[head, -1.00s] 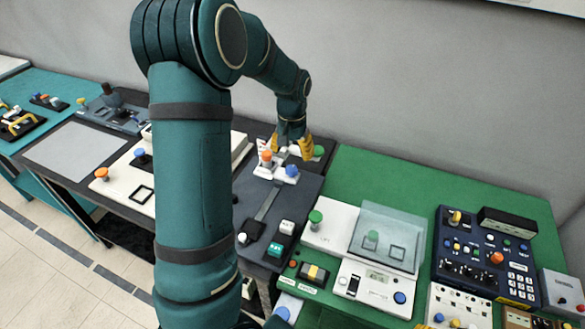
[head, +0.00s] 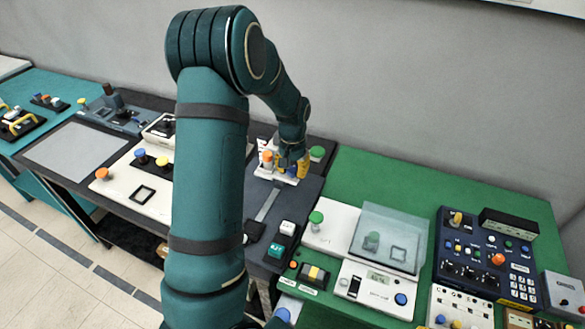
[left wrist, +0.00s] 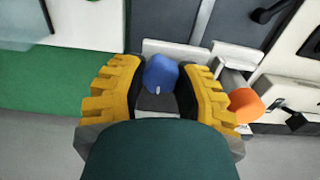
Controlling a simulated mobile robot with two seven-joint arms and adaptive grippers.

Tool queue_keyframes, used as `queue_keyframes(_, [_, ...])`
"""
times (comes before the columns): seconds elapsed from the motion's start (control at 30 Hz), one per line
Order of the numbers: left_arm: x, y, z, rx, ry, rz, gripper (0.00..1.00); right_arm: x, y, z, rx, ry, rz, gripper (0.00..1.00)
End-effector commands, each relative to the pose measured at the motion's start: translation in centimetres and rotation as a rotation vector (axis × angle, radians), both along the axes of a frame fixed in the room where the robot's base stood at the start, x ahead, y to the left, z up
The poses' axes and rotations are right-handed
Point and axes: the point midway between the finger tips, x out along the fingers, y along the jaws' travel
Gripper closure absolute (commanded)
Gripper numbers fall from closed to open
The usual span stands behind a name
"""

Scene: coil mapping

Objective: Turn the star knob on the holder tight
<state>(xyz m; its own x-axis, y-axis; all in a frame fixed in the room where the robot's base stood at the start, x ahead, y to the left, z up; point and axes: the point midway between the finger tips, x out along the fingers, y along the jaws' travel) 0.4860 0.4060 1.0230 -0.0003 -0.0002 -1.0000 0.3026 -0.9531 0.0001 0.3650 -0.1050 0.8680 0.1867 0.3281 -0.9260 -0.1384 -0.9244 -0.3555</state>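The holder (head: 290,181) is a small white fixture on the dark table section, with an orange knob (head: 267,156) at its left. Its blue knob, likely the star knob, is mostly covered by my left gripper (head: 285,163) in the head view. In the left wrist view the blue knob (left wrist: 161,74) sits between the two yellow fingertips of my left gripper (left wrist: 162,80). The fingers are spread apart with the knob between them; whether they touch it is hard to tell. The orange knob (left wrist: 245,105) is just outside the right finger. My right gripper is not in view.
A white panel with knobs (head: 120,190) lies to the left. The green table (head: 400,180) to the right carries a clear-covered box (head: 385,238) and a control panel (head: 485,255). Its back part is clear.

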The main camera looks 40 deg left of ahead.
Motion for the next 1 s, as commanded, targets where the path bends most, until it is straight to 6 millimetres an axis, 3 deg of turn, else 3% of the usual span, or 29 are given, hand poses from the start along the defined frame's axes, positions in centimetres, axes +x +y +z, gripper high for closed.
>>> queue_keyframes(0.47, [0.0,0.06,0.0,0.0,-0.001,-0.078,1.0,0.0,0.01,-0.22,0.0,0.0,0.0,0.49])
queue_keyframes(1.0, [0.01,0.08,0.02,0.0,-0.001,-0.535,1.0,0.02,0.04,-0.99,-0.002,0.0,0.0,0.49])
